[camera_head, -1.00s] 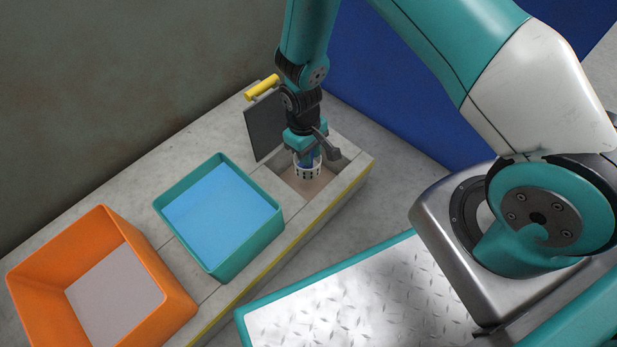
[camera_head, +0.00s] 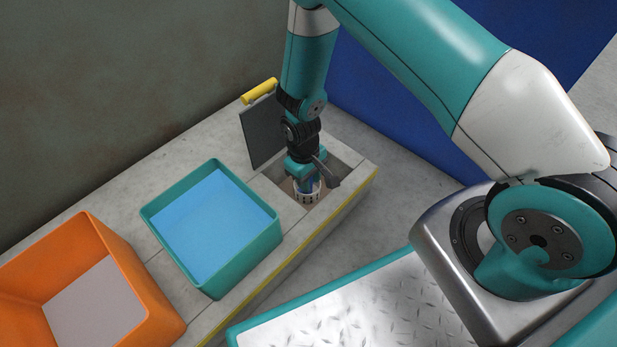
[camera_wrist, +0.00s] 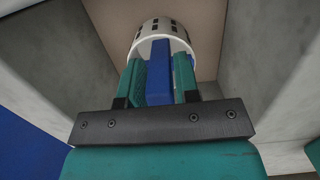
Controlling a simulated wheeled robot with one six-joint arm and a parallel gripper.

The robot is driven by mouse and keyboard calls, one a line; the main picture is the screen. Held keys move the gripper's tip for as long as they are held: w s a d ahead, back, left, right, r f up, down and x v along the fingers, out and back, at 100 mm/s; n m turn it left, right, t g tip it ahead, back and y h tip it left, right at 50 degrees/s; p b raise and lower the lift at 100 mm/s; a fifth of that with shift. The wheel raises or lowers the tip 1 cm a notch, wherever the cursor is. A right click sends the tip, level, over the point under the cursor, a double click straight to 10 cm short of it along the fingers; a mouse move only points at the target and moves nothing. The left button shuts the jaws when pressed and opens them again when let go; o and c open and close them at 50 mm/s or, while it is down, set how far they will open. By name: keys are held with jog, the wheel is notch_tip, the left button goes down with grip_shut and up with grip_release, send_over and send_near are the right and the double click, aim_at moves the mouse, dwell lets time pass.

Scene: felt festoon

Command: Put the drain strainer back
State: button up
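The drain strainer is a white slotted basket (camera_head: 308,195) with a blue upright grip (camera_wrist: 159,72). My gripper (camera_head: 307,181) points down into the square sunken opening (camera_head: 340,172) in the grey counter. In the wrist view, my gripper's two teal fingers (camera_wrist: 159,85) are closed on either side of the blue grip. The white basket (camera_wrist: 157,27) lies beyond the fingertips, over the tan floor (camera_wrist: 212,32) of the opening. The strainer appears upright, low inside the opening. Its bottom edge is hidden, so I cannot tell whether it touches the floor.
A dark hatch lid (camera_head: 262,131) with a yellow handle (camera_head: 259,91) stands open behind the opening. A teal bin with a blue inside (camera_head: 268,240) and an orange bin (camera_head: 160,330) stand to the left. Concrete walls (camera_wrist: 268,70) of the opening surround my gripper closely.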

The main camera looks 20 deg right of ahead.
jog(key=shift+o, duration=1.2)
jog(key=shift+r, duration=0.2)
